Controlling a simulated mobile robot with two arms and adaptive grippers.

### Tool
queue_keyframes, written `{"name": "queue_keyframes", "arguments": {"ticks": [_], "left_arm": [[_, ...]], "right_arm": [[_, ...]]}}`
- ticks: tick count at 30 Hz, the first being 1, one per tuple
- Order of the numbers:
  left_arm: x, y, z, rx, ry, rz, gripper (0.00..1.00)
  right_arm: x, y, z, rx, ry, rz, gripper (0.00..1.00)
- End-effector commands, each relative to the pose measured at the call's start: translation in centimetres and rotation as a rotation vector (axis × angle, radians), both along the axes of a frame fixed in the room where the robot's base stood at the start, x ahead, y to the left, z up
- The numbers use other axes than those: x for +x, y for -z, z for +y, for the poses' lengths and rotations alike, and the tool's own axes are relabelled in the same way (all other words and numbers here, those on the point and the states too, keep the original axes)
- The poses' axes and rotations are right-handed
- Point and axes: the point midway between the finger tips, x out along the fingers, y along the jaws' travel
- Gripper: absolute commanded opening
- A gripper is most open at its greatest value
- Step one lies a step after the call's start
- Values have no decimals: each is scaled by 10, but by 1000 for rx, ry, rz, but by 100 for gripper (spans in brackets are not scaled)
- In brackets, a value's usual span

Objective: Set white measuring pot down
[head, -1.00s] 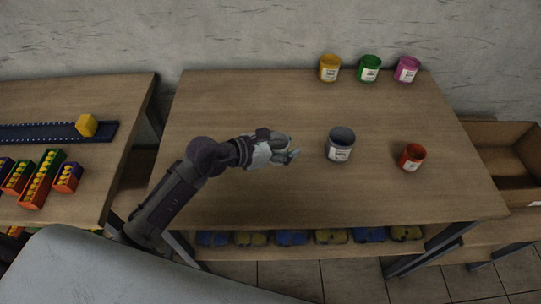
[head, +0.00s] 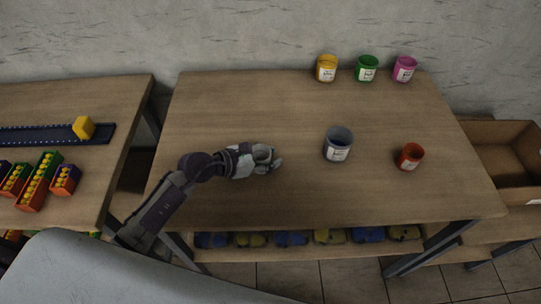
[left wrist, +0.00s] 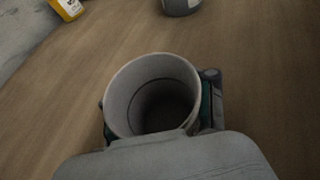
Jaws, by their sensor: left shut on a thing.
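The white measuring pot (left wrist: 150,95) is held in my left gripper. In the left wrist view its open top faces the camera and its inside looks empty and dark. In the head view the pot (head: 262,153) shows as a small pale round shape between the fingers. My left gripper (head: 265,162) is shut on it, over the left middle of the table (head: 220,110). I cannot tell whether the pot's base touches the wood. My right gripper is in neither view.
A grey pot (head: 338,146) stands right of my gripper, with a red pot (head: 410,157) beyond it. Yellow (head: 326,69), green (head: 367,69) and pink (head: 404,69) pots line the back edge. The table around my gripper is clear.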

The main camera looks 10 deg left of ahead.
Motion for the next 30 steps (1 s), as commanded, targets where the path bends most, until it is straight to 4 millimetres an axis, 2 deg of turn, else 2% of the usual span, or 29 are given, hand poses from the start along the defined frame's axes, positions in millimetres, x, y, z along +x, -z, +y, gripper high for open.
{"name": "queue_keyframes", "arguments": {"ticks": [1,2,6,7,15,18,22,30], "left_arm": [[0,3,0,1,0,1,13],[0,2,0,0,0,0,55],[0,2,0,0,0,0,78],[0,2,0,0,0,0,81],[0,1,0,0,0,0,81],[0,-5,0,-1,0,-1,81],[-11,-7,13,4,-1,0,81],[-48,-28,53,5,-1,2,81]], "right_arm": [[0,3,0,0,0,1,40],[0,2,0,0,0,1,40],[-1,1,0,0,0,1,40],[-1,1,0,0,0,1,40],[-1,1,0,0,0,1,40],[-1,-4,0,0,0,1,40],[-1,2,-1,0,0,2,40],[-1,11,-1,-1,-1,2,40]]}}
